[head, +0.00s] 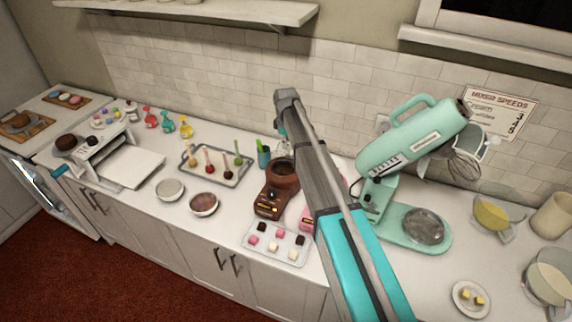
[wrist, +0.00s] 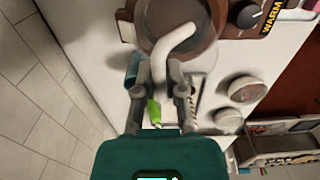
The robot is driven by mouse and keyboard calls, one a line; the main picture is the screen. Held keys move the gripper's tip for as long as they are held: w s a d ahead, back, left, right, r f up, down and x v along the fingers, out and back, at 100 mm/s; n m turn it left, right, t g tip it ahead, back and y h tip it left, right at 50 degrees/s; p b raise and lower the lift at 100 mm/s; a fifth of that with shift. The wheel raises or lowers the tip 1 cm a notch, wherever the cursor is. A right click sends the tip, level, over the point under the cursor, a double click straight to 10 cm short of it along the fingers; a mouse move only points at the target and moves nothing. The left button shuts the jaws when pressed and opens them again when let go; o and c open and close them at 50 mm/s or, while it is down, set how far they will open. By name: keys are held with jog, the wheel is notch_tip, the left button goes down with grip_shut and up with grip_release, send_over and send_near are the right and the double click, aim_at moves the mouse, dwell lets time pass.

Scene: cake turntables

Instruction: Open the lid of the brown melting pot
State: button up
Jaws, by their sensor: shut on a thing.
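The brown melting pot (head: 272,200) stands on the counter in the middle of the head view, with its knob on the front. Its round brown top (head: 284,168) is partly behind my arm. In the wrist view the pot (wrist: 205,50) is at the top, with a pale curved handle (wrist: 178,38) across it. My gripper (wrist: 160,70) is at the end of this handle, beside the pot's rim, shut on it. In the head view my gripper is mostly hidden behind my arm. I cannot tell how far the lid is raised.
A tray of cake pops (head: 217,165) and a teal cup (head: 263,155) stand left of the pot. A tray of small cubes (head: 277,243) lies in front. The mint mixer (head: 410,140) stands to the right, and the tiled wall (head: 220,80) is behind.

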jog(key=shift+w+d+r+p, duration=0.2)
jog(key=shift+w, duration=0.3)
jog(key=shift+w+d+r+p, duration=0.15)
jog(key=shift+w+d+r, duration=0.05)
jog(key=shift+w, duration=0.25)
jog(key=shift+w+d+r, duration=0.15)
jog(key=shift+w+d, duration=0.1)
jog(key=shift+w, duration=0.4)
jog(key=shift+w+d, duration=0.2)
jog(key=shift+w, duration=0.35)
jog(key=shift+w+d, duration=0.2)
jog(key=shift+w, duration=0.35)
jog(key=shift+w+d, duration=0.2)
jog(key=shift+w, duration=0.35)
